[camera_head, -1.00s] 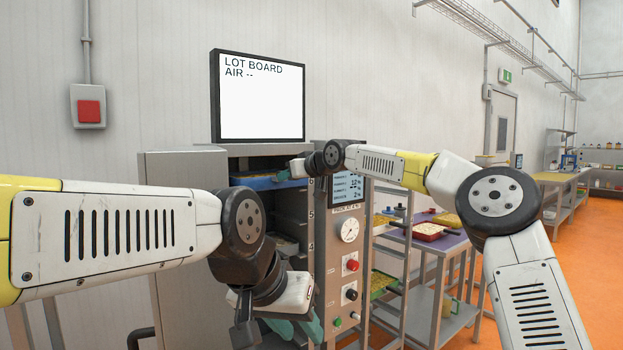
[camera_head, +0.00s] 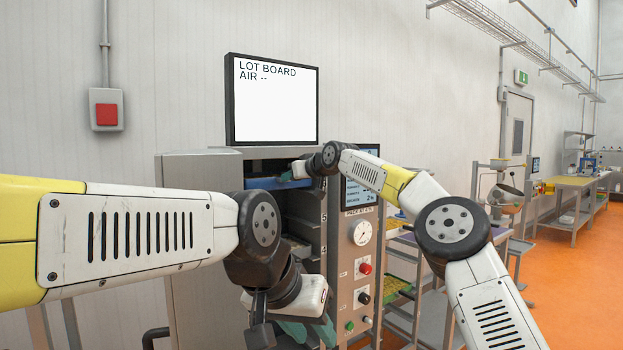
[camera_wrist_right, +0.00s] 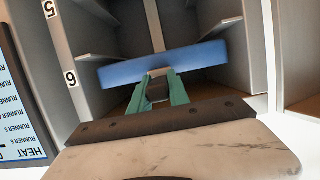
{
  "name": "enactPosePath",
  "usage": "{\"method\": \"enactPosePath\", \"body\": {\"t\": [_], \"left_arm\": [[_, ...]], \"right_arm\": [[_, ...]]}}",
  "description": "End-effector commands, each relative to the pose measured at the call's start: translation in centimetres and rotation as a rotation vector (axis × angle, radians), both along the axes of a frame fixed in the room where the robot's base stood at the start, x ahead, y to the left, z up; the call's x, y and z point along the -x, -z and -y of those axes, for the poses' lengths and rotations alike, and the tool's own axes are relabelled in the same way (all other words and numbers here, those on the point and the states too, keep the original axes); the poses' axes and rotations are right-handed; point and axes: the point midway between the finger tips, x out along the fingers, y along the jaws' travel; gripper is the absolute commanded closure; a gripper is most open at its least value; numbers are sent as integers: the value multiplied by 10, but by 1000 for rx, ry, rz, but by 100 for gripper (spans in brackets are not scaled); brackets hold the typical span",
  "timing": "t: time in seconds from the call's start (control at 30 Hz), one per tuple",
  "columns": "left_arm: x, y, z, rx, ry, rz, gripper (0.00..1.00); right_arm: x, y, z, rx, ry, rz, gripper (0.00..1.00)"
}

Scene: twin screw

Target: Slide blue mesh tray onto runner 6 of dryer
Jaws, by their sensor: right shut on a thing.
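The blue tray (camera_head: 265,183) is inside the top of the dryer cabinet (camera_head: 200,240). In the right wrist view its blue front edge (camera_wrist_right: 165,64) spans between the side walls near the label 6; its mesh is hidden. My right gripper (camera_wrist_right: 157,88) is shut on the middle of that edge with its green fingers. In the head view the right gripper (camera_head: 287,176) is at the opening's right side. My left gripper (camera_head: 303,330) hangs low in front of the dryer; its green fingers are partly hidden, so its jaws are unclear.
The dryer's control panel (camera_head: 360,240) with gauge and knobs stands right of the opening. Runner ledges (camera_wrist_right: 105,58) line the inner wall. A lot board (camera_head: 275,100) stands above the dryer. A rack (camera_head: 410,290) is to the right, with open orange floor beyond.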

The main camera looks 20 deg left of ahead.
Motion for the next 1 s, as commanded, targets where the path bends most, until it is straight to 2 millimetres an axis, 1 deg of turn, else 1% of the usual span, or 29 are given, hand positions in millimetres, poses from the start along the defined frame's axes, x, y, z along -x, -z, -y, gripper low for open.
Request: {"method": "enactPosePath", "body": {"t": [0.03, 0.17, 1.0], "left_arm": [[0, 0, 0, 0, 0, 0, 64], [0, 0, 0, 0, 0, 0, 64], [0, 0, 0, 0, 0, 0, 64]], "right_arm": [[0, -3, 0, -5, 1, 5, 100], [0, -3, 0, -5, 1, 4, 100], [0, 6, 0, -5, 1, 4, 100]]}}
